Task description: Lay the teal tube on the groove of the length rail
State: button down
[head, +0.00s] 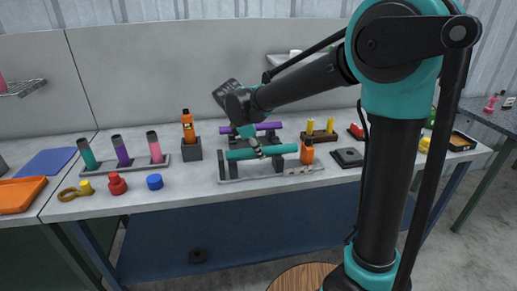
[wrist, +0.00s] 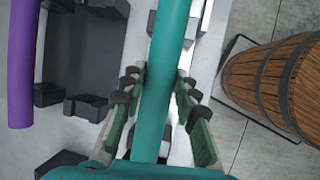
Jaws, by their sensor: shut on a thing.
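The long teal tube (head: 240,154) lies level over the length rail (head: 262,179), its left part just above a dark support (head: 232,166). I cannot tell whether it touches the supports. My gripper (head: 256,149) is shut on the tube near its middle, reaching down from above. In the wrist view the teal tube (wrist: 160,90) runs lengthwise between the two fingers (wrist: 157,115). The rail's groove is mostly hidden under the tube. An orange block (head: 307,153) stands near the tube's right end.
A purple tube (head: 268,126) lies on a dark rack behind the rail. To the left are a stand (head: 128,168) with upright teal, purple and pink pieces, an orange bottle (head: 188,127), a red knob (head: 117,184) and a blue cap (head: 154,182). A barrel (wrist: 275,85) stands below the bench.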

jog(key=shift+f, duration=0.55)
dwell(0.5)
jog(key=c, duration=1.1)
grip_release()
jog(key=shift+o, duration=0.2)
jog(key=v, duration=1.1)
jog(key=s+d+f+m+y, duration=0.1)
jog(key=s+d+f+m, duration=0.1)
jog(key=d+f+m, duration=0.55)
jog(key=s+d+f+m+y, duration=0.1)
jog(key=s+d+f+m, duration=0.2)
jog(key=d, duration=0.8)
jog(key=s+d+f+m+t+y, duration=0.1)
jog(key=s+d+f+m, duration=0.9)
jog(key=f, duration=0.1)
jog(key=shift+s+y, duration=0.3)
jog(key=shift+y, duration=0.1)
